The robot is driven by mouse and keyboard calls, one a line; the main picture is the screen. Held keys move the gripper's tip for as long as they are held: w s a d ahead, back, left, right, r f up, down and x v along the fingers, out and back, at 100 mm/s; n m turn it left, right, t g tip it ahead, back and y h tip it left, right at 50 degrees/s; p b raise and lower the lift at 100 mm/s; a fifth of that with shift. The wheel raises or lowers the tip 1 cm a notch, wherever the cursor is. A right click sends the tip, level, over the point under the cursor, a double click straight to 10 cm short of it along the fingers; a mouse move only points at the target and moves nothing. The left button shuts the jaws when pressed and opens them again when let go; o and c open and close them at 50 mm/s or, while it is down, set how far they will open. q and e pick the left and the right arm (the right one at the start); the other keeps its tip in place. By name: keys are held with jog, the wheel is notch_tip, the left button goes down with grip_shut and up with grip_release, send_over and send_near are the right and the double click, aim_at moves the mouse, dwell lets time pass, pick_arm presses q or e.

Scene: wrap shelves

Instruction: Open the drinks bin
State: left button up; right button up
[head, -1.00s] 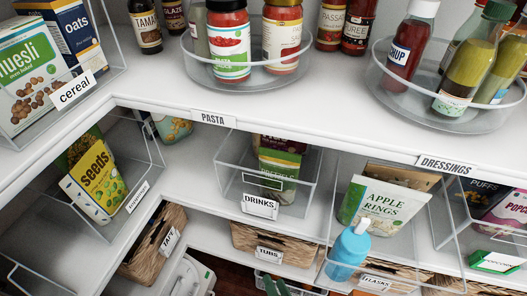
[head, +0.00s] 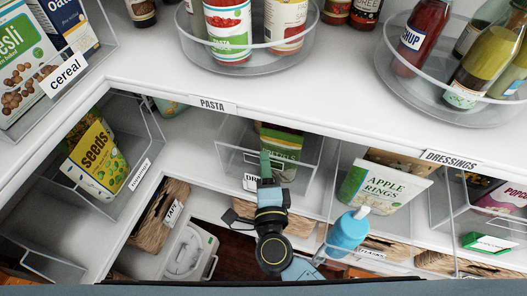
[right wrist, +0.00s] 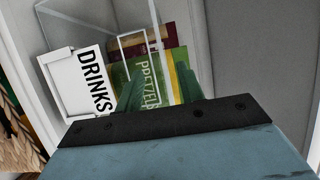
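The drinks bin (head: 226,157) is a clear box on the middle shelf, with a white DRINKS label on its front. A green PRETZELS packet (head: 284,143) is inside. In the right wrist view the DRINKS label (right wrist: 84,80) is at the left, and a thin white rectangular outline (right wrist: 120,52) shows before the pretzels packet (right wrist: 151,72). My right gripper (head: 265,156) has green fingers and is at the bin's front, partly covering the label. In the right wrist view its fingers (right wrist: 158,82) are apart with nothing clearly between them. I cannot tell whether they touch the bin. My left gripper is out of view.
A clear bin with apple rings (head: 383,188) and a blue bottle (head: 347,232) stand just right of my right arm. A seeds bin (head: 98,160) is at the left. The upper shelf edge (head: 290,118) overhangs the bin. Woven baskets (head: 160,215) sit below.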

jog(key=shift+w+a, duration=0.15)
jog(key=shift+w, duration=1.8)
grip_shut()
